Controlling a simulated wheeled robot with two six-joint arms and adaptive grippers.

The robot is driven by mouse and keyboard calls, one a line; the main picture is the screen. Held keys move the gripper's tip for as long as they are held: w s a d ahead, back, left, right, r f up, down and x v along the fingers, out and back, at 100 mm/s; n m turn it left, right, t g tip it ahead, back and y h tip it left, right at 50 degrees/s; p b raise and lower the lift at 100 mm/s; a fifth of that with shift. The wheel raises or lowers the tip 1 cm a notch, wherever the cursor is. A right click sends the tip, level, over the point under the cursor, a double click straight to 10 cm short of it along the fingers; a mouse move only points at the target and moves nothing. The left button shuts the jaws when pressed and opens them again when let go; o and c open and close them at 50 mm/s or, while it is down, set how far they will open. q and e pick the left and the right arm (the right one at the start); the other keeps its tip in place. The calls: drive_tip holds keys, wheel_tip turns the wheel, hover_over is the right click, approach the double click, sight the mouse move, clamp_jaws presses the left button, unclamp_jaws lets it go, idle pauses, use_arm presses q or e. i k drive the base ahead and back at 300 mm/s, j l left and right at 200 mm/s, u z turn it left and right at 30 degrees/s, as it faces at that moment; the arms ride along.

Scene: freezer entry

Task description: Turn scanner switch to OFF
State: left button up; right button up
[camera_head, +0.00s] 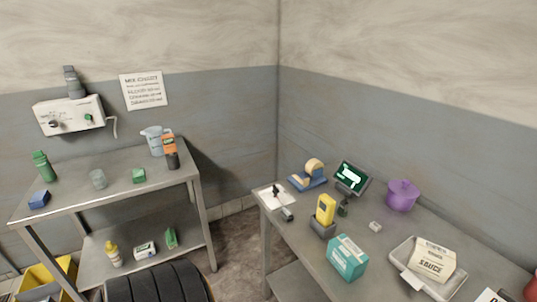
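A yellow handheld device (325,209), which looks like a scanner, stands upright in a grey cradle (321,228) on the right table. I cannot make out a switch on it. A white control box (69,117) is fixed to the left wall. It has a dark knob (54,124) and a green button or knob (88,118); its labels are too small to read. A small screen (351,178) with a green and white display stands behind the yellow device. I cannot tell which control is the scanner switch. Neither of my grippers is in view.
The right table (300,262) also holds a tape dispenser (308,178), a teal box (347,258), a purple pot (402,196) and a grey tray (408,268). The left metal table (110,187) holds a green bottle (43,166) and a jug (153,140). Bare floor shows between the tables.

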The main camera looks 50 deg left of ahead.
sight(275, 190)
drive_tip(key=u, duration=1.65)
